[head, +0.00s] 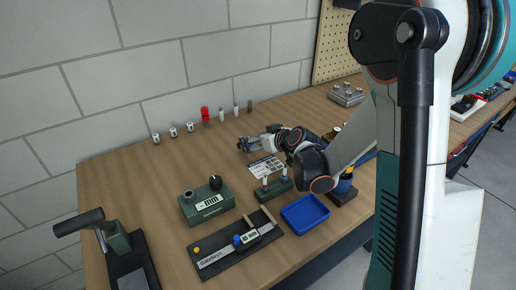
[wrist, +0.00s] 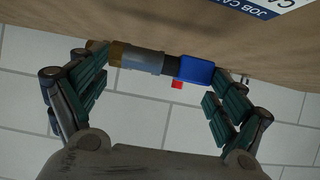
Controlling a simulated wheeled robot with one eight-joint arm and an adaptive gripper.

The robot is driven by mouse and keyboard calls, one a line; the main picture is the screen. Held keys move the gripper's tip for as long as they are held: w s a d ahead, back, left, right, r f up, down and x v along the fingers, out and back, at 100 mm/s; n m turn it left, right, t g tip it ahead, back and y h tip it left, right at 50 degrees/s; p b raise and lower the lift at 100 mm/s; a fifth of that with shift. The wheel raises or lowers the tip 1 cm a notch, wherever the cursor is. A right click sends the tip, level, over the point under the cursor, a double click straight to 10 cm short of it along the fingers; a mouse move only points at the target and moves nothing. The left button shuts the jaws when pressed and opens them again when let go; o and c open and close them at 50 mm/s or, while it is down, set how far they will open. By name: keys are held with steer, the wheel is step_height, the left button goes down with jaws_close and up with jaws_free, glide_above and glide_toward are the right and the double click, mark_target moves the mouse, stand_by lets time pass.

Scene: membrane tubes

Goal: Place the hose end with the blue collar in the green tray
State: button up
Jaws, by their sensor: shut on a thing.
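My gripper (head: 246,143) is over the back middle of the table in the head view. In the wrist view its green-padded fingers are wide apart and shut on a short hose piece with a blue collar (wrist: 196,69). The blue collar is by the right finger. A grey sleeve (wrist: 143,61) and a tan end reach to the left finger. The piece is too small to make out in the head view. I see no green tray; the only clear tray is blue (head: 305,213), at the table's front right of the middle.
A green instrument (head: 207,203), a green block with upright tubes (head: 271,190) and a black fixture (head: 237,246) stand left of the blue tray. A red item (head: 205,115) and several small white-topped items line the wall side. A printed card (head: 265,167) lies below my gripper.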

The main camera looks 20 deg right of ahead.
mark_target(258, 153)
step_height(258, 153, down, 4)
steer(key=shift+r+b, duration=0.1)
steer(key=shift+b, duration=0.65)
steer(key=shift+r, duration=0.1)
steer(key=o, duration=1)
